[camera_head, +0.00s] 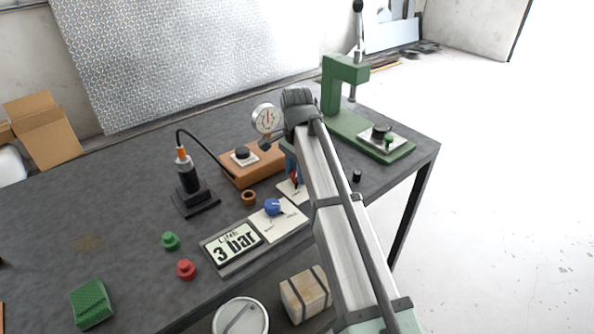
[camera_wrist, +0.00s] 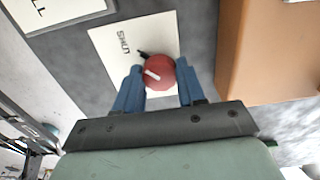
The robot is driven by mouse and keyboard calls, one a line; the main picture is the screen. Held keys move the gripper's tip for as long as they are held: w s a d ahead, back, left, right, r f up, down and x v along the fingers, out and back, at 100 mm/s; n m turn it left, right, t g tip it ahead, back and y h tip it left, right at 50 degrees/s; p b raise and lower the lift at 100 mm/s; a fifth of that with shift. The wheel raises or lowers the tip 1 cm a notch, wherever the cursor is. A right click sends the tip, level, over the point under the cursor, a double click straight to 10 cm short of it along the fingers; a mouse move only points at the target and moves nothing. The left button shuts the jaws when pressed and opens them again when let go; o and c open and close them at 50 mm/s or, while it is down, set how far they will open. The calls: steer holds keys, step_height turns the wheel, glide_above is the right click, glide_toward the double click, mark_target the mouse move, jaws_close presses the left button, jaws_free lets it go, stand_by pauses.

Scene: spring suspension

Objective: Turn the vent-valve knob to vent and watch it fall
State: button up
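The red vent-valve knob (camera_wrist: 159,72) sits on a white plate (camera_wrist: 108,45) whose readable label is SHUT. In the head view my arm partly covers the red knob (camera_head: 295,177). A round dial gauge (camera_head: 266,119) stands behind it; its reading is too small to tell. A display (camera_head: 233,247) reads LINE 3 bar.
A blue knob (camera_head: 273,207) on its own white plate lies left of the red one. An orange-brown block (camera_head: 238,178) stands close behind. A black post (camera_head: 189,183) with a cable, a green press (camera_head: 345,120) and loose red and green pieces are on the dark table (camera_head: 120,195).

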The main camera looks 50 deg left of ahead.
steer(key=c, duration=0.5)
steer(key=shift+n, duration=0.3)
steer(key=n, duration=1.2)
steer(key=shift+n, duration=2.5)
